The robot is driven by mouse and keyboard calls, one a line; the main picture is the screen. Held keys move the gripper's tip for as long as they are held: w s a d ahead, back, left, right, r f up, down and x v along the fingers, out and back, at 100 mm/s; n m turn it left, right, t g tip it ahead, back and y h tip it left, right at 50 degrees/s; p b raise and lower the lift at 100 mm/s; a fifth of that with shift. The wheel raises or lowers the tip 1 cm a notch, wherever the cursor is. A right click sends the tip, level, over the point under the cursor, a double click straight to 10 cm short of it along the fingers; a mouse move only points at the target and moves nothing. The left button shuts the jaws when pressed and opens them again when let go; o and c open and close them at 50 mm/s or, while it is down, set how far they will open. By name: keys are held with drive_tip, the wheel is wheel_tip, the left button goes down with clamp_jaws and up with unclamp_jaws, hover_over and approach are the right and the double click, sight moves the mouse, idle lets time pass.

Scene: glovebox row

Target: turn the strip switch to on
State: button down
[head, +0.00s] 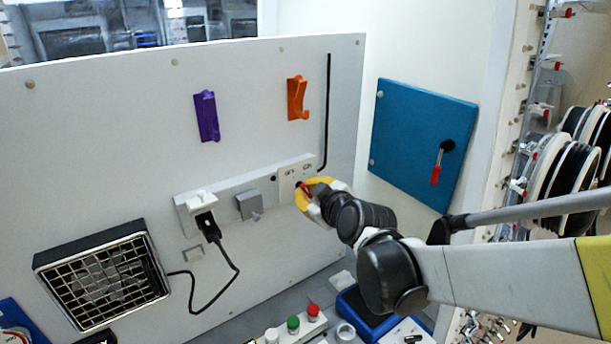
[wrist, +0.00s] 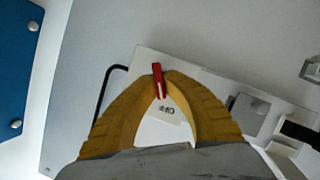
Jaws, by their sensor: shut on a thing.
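The white power strip (head: 233,187) is fixed on the white upright panel, rising slightly to the right. The red switch lever (wrist: 158,80) stands at its right end, and a sliver of red shows by the fingers in the head view. My gripper (head: 304,191) has yellow fingers and is at that end of the strip. In the wrist view its fingertips (wrist: 161,80) are closed around the red lever. A small printed label (wrist: 167,107) shows upside down between the fingers; it seems to read "off". The switch's base is partly hidden by my fingers.
A black plug (head: 207,224) with a cable and a grey block (head: 249,205) sit on the strip. Purple (head: 206,116) and orange (head: 297,98) hooks and a black bent rod (head: 327,110) are above. A blue door (head: 415,140) is right; a grilled box (head: 103,280) is lower left.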

drive_tip(key=shift+w+d+m+g+y, duration=0.1)
drive_tip(key=shift+m+g+y, duration=0.35)
drive_tip(key=shift+m, duration=0.5)
drive_tip(key=shift+w+d+m+g+y, duration=0.1)
drive_tip(key=shift+m+g+y, duration=0.3)
drive_tip(key=shift+m, duration=0.55)
drive_tip(key=shift+s, duration=0.1)
drive_tip(key=c, duration=1.5)
unclamp_jaws()
drive_tip(key=v, duration=1.2)
